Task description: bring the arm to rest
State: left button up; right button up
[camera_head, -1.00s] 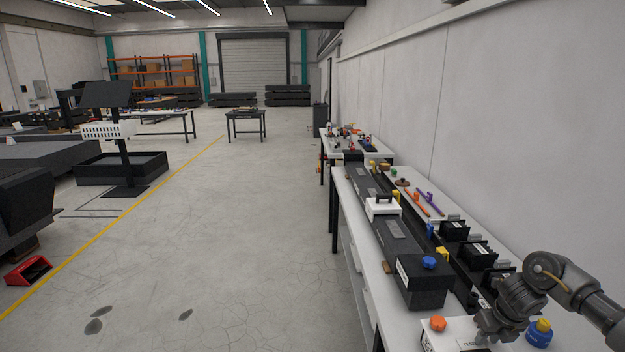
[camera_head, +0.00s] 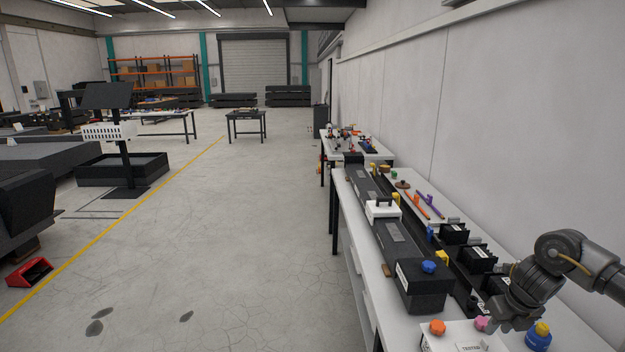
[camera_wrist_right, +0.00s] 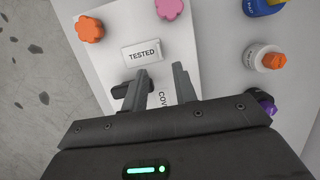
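My right arm comes in from the right edge of the head view, bent over the workbench. Its gripper (camera_head: 496,326) points down above the white board (camera_head: 458,338) marked "TESTED". In the right wrist view the two fingers of this gripper (camera_wrist_right: 161,85) stand apart, with only the white board visible between them. An orange knob (camera_wrist_right: 90,29) and a pink knob (camera_wrist_right: 170,8) sit on the board beyond the fingertips. The pink knob also shows in the head view (camera_head: 482,324), left of the gripper. My left gripper is not in view.
A blue pot with a yellow top (camera_head: 538,337) stands right of the gripper. A white pot with an orange top (camera_wrist_right: 265,57) shows in the wrist view. A black block with a blue knob (camera_head: 424,290) and black trays (camera_head: 478,259) stand farther along the bench.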

aim_at(486, 343)
jog(key=b+x, duration=0.2)
jog(key=x, duration=0.5)
jog(key=shift+f, duration=0.1)
notch_tip(486, 343, up, 6)
jog(key=p, duration=0.5)
jog(key=shift+w+f, duration=0.15)
jog(key=shift+f, duration=0.05)
jog(key=shift+f+b, duration=0.15)
jog(key=shift+b, duration=0.15)
